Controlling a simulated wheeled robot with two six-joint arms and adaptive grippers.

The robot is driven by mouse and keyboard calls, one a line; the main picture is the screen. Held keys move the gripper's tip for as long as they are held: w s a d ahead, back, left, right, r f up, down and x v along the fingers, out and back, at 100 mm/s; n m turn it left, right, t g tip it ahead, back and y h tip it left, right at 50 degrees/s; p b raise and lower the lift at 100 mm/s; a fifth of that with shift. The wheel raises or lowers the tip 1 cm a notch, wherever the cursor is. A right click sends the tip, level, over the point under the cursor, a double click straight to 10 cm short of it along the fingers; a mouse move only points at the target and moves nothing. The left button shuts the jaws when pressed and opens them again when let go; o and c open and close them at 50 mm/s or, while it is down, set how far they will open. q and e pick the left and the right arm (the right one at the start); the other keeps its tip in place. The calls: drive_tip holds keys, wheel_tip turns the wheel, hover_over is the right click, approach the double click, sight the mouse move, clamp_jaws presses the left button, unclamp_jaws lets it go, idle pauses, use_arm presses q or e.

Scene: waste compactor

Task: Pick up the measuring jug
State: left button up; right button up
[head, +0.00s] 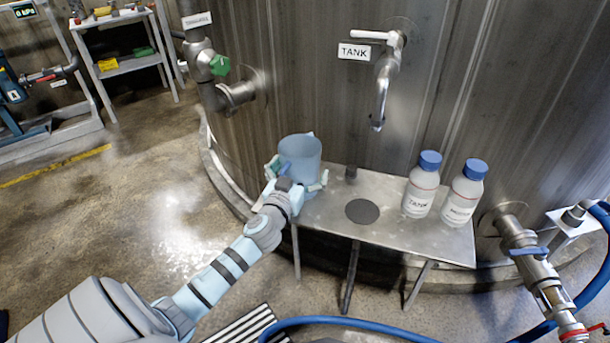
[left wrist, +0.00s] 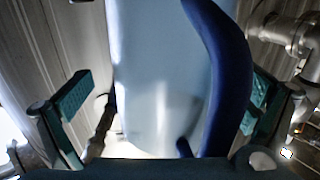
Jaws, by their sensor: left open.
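The measuring jug (head: 301,156) is a translucent blue cup standing upright at the left end of the metal shelf. In the left wrist view the jug (left wrist: 150,70) fills the middle, with its dark blue handle (left wrist: 226,70) facing me. My left gripper (head: 297,180) is at the near side of the jug, open. In the left wrist view the green-padded fingers of my left gripper (left wrist: 165,105) stand on either side of the jug and handle, with gaps visible. The jug's base is partly hidden by the gripper. My right gripper is not in view.
The metal shelf (head: 330,210) holds a dark round disc (head: 362,211) and two white bottles with blue caps, one labelled TANK (head: 421,186), the other (head: 463,192) at right. A tap (head: 385,80) hangs above. A blue hose (head: 400,329) crosses the floor.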

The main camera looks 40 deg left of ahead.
sight(290, 167)
use_arm(q)
drive_tip(key=shift+w+a+r, duration=0.2)
drive_tip(key=shift+w+a, duration=0.1)
drive_tip(key=shift+a, duration=0.05)
drive_tip(key=shift+t, duration=0.3)
drive_tip(key=s+r, duration=0.2)
drive_tip(key=s, duration=0.1)
drive_tip(key=shift+s+r, duration=0.2)
drive_tip(key=shift+c, duration=0.4)
drive_tip(key=shift+w+f, duration=0.55)
drive_tip(key=shift+w, duration=0.15)
drive_tip(key=c, duration=0.6)
drive_tip(key=shift+w+f, duration=0.15)
drive_tip(key=shift+w, duration=0.05)
drive_tip(key=c, duration=0.6)
drive_tip(key=shift+s, duration=0.1)
drive_tip(key=shift+r, duration=0.2)
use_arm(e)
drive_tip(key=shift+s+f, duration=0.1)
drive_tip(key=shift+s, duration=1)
